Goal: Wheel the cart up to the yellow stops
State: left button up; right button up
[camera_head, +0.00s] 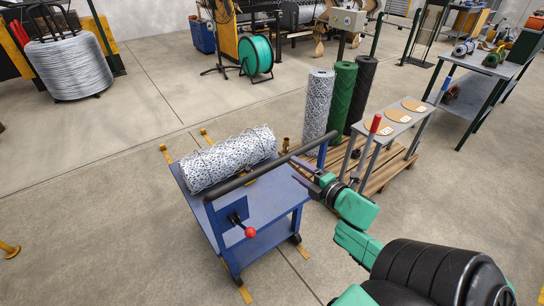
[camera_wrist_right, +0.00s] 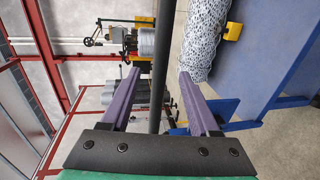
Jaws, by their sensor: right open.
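The blue cart (camera_head: 262,205) stands on the floor with a wire mesh roll (camera_head: 228,160) on its deck. Its dark push bar (camera_head: 250,177) runs along the near side. A red-knobbed lever (camera_head: 250,232) is on its near face. Yellow pieces, perhaps the stops (camera_head: 206,136), show at floor level beyond the cart's far edge. My right gripper (camera_head: 294,168) is open by the bar's right part. In the right wrist view the bar (camera_wrist_right: 160,70) lines up between the open fingers (camera_wrist_right: 155,100); I cannot tell how deep it sits. My left gripper is out of view.
A pallet (camera_head: 385,172) with upright mesh rolls (camera_head: 340,100) and a grey bench (camera_head: 400,118) stands close to the right of the cart. Yellow floor marks (camera_head: 245,295) lie near its wheels. A green hose reel (camera_head: 256,55) is farther back. Floor left of the cart is clear.

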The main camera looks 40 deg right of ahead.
jog(key=w+f, duration=0.2)
jog(key=w, duration=0.8)
jog(key=shift+w+d+f+p, duration=0.15)
jog(key=shift+w+p, duration=0.15)
jog(key=shift+w, duration=0.1)
grip_shut()
jog(key=shift+s, duration=0.1)
dwell(0.5)
